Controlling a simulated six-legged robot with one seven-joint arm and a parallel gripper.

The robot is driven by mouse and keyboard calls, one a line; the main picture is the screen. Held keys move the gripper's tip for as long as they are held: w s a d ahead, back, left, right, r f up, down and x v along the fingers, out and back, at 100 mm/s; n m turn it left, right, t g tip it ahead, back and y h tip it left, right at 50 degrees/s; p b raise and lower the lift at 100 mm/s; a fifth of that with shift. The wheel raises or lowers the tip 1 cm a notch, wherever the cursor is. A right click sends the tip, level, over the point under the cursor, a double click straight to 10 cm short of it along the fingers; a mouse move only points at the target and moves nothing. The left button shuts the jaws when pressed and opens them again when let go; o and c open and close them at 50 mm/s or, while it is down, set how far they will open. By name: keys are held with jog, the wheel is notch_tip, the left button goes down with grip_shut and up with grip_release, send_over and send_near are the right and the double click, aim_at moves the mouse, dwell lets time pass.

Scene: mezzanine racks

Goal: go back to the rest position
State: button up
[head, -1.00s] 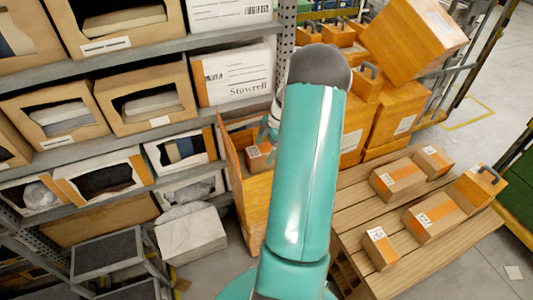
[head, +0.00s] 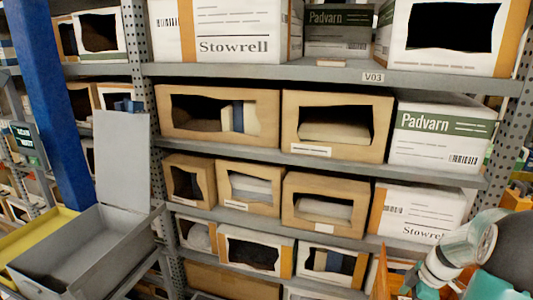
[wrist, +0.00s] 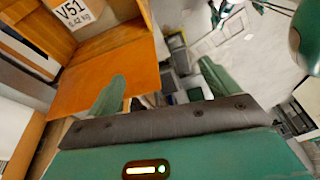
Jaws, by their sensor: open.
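My gripper (wrist: 160,88) is open in the wrist view, with its two green fingers apart and nothing between them. The left finger shows in front of an orange bin wall (wrist: 90,78); I cannot tell whether they touch. A cardboard box marked V51 (wrist: 100,40) lies in that bin, above and left of the fingers. In the head view my arm (head: 465,250) reaches in from the lower right corner. Orange bin edges (head: 392,268) show beside it, and the fingertips are partly cut off by the frame's bottom.
A grey metal rack (head: 330,72) with cardboard and white boxes fills the head view. A blue post (head: 52,110), an open grey bin (head: 85,250) and a yellow bin (head: 30,240) stand at the left. Bare grey floor (wrist: 245,45) shows at the wrist view's upper right.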

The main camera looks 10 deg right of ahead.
jog(key=a+r+m+h, duration=0.2)
jog(key=a+r, duration=0.5)
jog(key=a, duration=0.3)
jog(key=a+r+m+h, duration=0.1)
jog(key=a+r+m, duration=0.2)
jog(key=a+r, duration=0.5)
jog(key=s+a+r+m+t, duration=0.2)
jog(key=s+a, duration=0.2)
jog(key=a, duration=0.3)
jog(key=s+a+r+m+t, duration=0.1)
jog(key=s+a+r+m, duration=0.2)
jog(key=a, duration=0.5)
jog(key=shift+s+m+t, duration=0.3)
jog(key=shift+s+t, duration=0.1)
jog(key=shift+s, duration=0.4)
